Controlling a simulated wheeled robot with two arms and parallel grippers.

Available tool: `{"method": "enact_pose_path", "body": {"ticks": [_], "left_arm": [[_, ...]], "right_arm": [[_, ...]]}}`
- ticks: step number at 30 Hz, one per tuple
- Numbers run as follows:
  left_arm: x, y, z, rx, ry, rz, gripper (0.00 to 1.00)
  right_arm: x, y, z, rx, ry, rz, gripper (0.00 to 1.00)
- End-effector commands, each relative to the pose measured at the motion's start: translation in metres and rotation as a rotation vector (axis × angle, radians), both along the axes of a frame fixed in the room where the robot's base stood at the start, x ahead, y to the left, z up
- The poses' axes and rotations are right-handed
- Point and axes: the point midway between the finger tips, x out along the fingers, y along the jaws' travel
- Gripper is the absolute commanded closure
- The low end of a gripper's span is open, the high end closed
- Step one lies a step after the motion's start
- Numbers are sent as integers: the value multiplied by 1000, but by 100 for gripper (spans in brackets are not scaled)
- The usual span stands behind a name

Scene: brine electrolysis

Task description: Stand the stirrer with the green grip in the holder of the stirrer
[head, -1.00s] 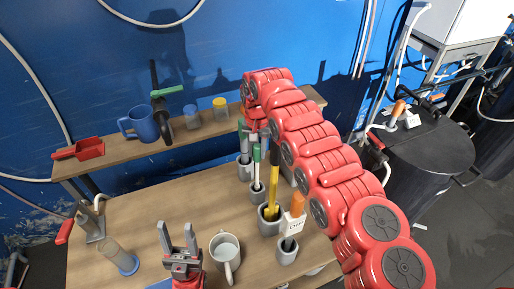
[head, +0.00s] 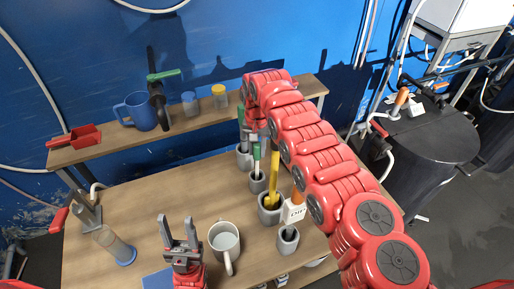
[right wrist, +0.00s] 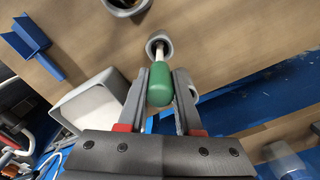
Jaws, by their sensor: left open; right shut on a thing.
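The stirrer with the green grip (head: 257,150) has a pale shaft that runs down to a grey cup-shaped holder (head: 257,183). In the right wrist view, the green grip (right wrist: 160,87) is between the fingers of my right gripper (right wrist: 163,80), which is shut on it. There the shaft meets the mouth of a grey holder (right wrist: 160,46); how deep it sits I cannot tell. In the head view my right gripper is partly hidden by its own arm. My left gripper (head: 180,232) is open and empty, left of a mug.
A holder with a yellow tool (head: 275,187) and one with an orange-gripped tool (head: 298,196) stand in front. Another holder (head: 244,158) stands behind. A light mug (head: 224,236) and a glass cylinder (head: 117,247) stand on the table (head: 150,205). A shelf (head: 205,119) runs behind.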

Motion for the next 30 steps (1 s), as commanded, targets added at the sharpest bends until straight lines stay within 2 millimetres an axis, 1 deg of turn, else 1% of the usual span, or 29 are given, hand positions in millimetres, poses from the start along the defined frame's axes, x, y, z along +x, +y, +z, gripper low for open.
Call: {"method": "enact_pose_path", "body": {"ticks": [6,7,11,12,13,23,26,29,30], "left_arm": [[0,0,0,0,0,0,50],[0,0,0,0,0,0,50],[0,0,0,0,0,0,50],[0,0,0,0,0,0,50],[0,0,0,0,0,0,50],[0,0,-2,0,0,0,50],[0,0,-7,0,0,0,50],[0,0,-15,0,0,0,50],[0,0,-20,0,0,0,50]], "right_arm": [[0,0,0,0,0,0,100],[0,0,0,0,0,0,64],[0,0,0,0,0,0,41],[0,0,0,0,0,0,34],[0,0,0,0,0,0,31],[0,0,2,1,-1,-1,31],[1,0,11,1,-2,-1,31],[1,0,29,0,-6,1,31],[2,2,39,1,-9,2,31]]}}
